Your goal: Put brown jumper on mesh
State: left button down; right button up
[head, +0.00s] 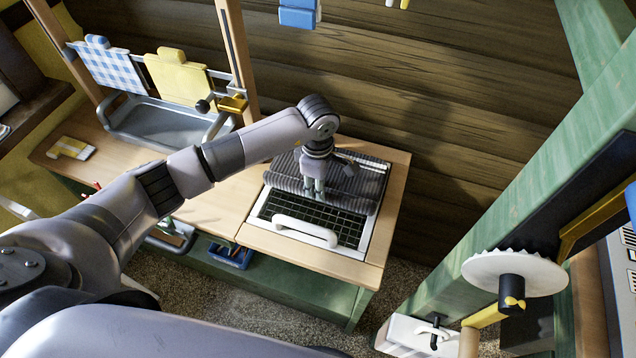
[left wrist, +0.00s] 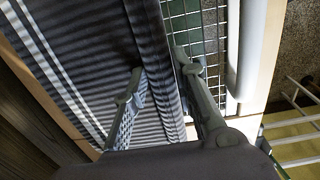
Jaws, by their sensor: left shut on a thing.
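A dark ribbed garment (head: 345,195) lies folded across the back part of the mesh (head: 308,219); it looks grey-striped rather than brown, and no other jumper shows. The mesh is a dark grid in a white frame, with its front part bare. My left gripper (head: 314,188) points down onto the garment. In the left wrist view, its fingers (left wrist: 160,72) are closed on the garment's edge (left wrist: 152,50), one finger on the cloth and one at the side by the bare mesh (left wrist: 208,35). My right gripper is out of view.
A white bar handle (head: 305,231) crosses the mesh's front. A green post (head: 520,215) with a toothed white wheel (head: 515,271) stands at right.

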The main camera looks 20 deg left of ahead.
pick_arm(q)
jog(key=shift+w+f+b, duration=0.1)
jog(key=shift+f+b, duration=0.25)
jog(key=shift+b, duration=0.1)
jog(key=c, duration=1.4)
grip_release()
jog(key=shift+o, duration=0.8)
jog(key=shift+s+f, duration=0.15)
jog(key=shift+s, duration=0.1)
notch_tip(320, 180, up, 12)
